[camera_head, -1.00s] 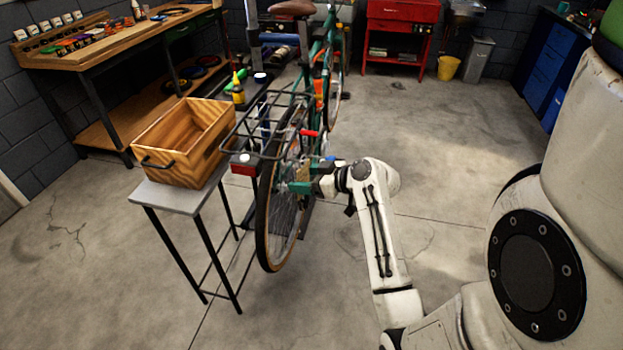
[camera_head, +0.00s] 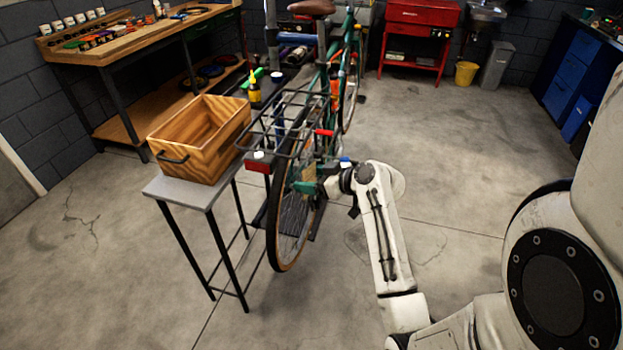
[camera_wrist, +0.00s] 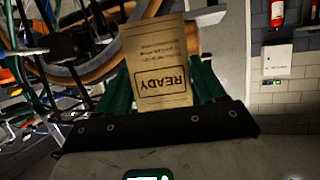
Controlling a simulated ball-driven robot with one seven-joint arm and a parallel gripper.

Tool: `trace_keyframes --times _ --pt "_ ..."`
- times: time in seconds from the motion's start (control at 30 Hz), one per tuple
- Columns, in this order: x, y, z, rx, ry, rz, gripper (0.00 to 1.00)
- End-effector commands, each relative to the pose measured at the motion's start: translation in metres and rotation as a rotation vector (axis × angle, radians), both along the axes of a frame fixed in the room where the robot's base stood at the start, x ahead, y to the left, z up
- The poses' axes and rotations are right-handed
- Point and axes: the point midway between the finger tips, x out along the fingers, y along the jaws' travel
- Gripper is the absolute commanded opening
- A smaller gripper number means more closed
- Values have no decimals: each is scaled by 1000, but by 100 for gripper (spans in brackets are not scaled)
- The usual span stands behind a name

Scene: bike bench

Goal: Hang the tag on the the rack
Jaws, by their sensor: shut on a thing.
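The tag is a tan card (camera_wrist: 160,65) printed "READY", seen upside down in the wrist view. My gripper (camera_wrist: 163,95) is shut on it, with green fingers on either side of the card. The rack (camera_head: 283,150) is a black wire carrier above the rear wheel of the green bike (camera_head: 322,85). Whether the tag touches the wheel or rack cannot be told.
A wooden crate (camera_head: 200,150) stands on a small grey table (camera_head: 180,192) left of the wheel (camera_head: 275,225). A workbench (camera_head: 130,45) is at the back left. The floor right of the bike is clear.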

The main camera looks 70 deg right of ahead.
Motion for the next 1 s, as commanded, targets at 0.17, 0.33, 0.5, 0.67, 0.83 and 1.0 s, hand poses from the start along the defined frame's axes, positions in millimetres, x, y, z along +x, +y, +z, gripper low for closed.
trace_keyframes --times 0.17,0.33,0.5,0.67,0.83,1.0 --pt "0 0 0 0 0 0 41" --pt "0 0 0 0 0 0 82" --pt "0 0 0 0 0 0 98" --pt "0 0 0 0 0 0 99" --pt "-4 1 1 1 0 0 99" --pt "-24 4 9 -2 -1 -4 99"
